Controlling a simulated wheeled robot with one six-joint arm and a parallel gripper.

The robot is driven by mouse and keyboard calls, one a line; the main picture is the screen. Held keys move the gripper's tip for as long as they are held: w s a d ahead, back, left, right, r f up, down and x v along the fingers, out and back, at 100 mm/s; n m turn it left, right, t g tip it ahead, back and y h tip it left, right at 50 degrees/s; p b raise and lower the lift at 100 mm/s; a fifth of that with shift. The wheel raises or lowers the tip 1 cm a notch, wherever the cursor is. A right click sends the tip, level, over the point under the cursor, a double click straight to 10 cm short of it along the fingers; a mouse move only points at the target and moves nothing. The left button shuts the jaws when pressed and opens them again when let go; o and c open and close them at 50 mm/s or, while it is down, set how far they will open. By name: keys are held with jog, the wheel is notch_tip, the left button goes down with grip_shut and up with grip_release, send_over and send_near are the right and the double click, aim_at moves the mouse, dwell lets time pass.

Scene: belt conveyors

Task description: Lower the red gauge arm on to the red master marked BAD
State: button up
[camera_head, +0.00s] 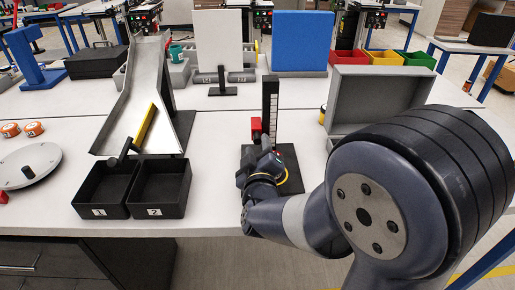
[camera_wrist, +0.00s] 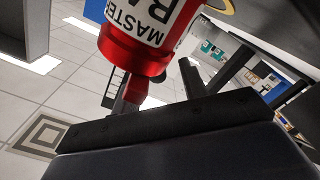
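The gauge stand has a black upright column with a scale (camera_head: 270,100) on a black base (camera_head: 290,178). The red gauge arm (camera_head: 256,126) is on the column, at its left side. My gripper (camera_head: 262,160) is low in front of the column and hides part of the stand. In the wrist view, the red master with a white label (camera_wrist: 148,38) reads MASTER and BA; the rest is cut off. It is close past my fingers (camera_wrist: 160,88), which stand apart. A dull red patch lies between the fingers; I cannot tell what it is.
Two black bins marked 1 (camera_head: 97,190) and 2 (camera_head: 160,190) stand left of the stand, below a metal chute (camera_head: 135,90). A grey tray (camera_head: 372,98) stands to the right. A white round plate (camera_head: 28,168) lies far left. White tabletop is clear between bins and stand.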

jog(key=s, duration=0.9)
jog(key=shift+a, duration=0.25)
jog(key=shift+s, duration=0.95)
jog(key=shift+w, duration=0.1)
jog(key=w, duration=1.1)
jog(key=shift+r+p, duration=0.35)
jog(key=shift+s+d+r, duration=0.1)
jog(key=shift+d+r, duration=0.1)
jog(key=shift+d, duration=0.15)
jog(key=shift+a, duration=0.1)
jog(key=shift+f, duration=0.15)
